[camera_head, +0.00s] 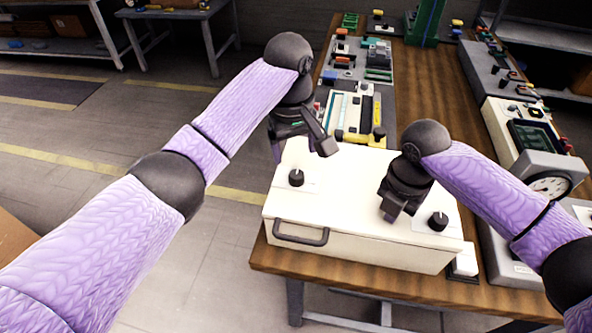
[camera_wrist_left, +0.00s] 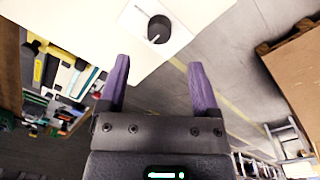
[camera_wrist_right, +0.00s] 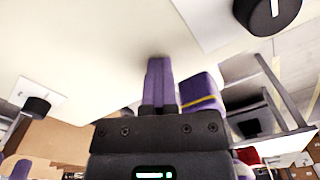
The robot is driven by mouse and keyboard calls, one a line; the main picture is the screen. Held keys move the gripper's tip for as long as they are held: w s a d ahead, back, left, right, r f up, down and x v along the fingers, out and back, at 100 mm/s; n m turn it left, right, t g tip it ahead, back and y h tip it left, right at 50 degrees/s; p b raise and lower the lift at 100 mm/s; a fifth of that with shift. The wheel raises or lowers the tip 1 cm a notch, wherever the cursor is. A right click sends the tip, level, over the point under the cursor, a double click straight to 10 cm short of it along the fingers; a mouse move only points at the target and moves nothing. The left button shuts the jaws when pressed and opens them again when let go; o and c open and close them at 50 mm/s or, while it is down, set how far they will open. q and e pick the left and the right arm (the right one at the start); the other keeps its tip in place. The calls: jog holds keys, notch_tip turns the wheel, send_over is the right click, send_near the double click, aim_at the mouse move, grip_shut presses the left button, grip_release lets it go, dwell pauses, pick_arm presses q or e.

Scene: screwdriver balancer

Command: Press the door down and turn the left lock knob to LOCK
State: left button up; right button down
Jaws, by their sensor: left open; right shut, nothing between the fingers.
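A cream box with a flat door (camera_head: 345,165) on top stands at the table's near end. The left lock knob (camera_head: 297,177) is black and round on a white plate; it also shows in the left wrist view (camera_wrist_left: 159,28), with a pale pointer line. My left gripper (camera_head: 300,152) is open and empty, just behind the left knob and apart from it. My right gripper (camera_head: 392,214) is shut and empty, pointing down at the door left of the right knob (camera_head: 438,221). I cannot tell whether its tips touch the door. Label lettering is too small to read.
A dark handle (camera_head: 300,233) is on the box's front. Behind the box lie a yellow-edged tray (camera_head: 352,112) and several tools. A dial gauge (camera_head: 550,186) and other devices line the right side. Open floor (camera_head: 130,250) lies to the left.

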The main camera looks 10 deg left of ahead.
aim_at(296, 174)
pick_arm(q)
notch_tip(296, 174, down, 7)
jog(key=shift+w+d, duration=0.1)
jog(key=shift+w, duration=0.05)
grip_shut()
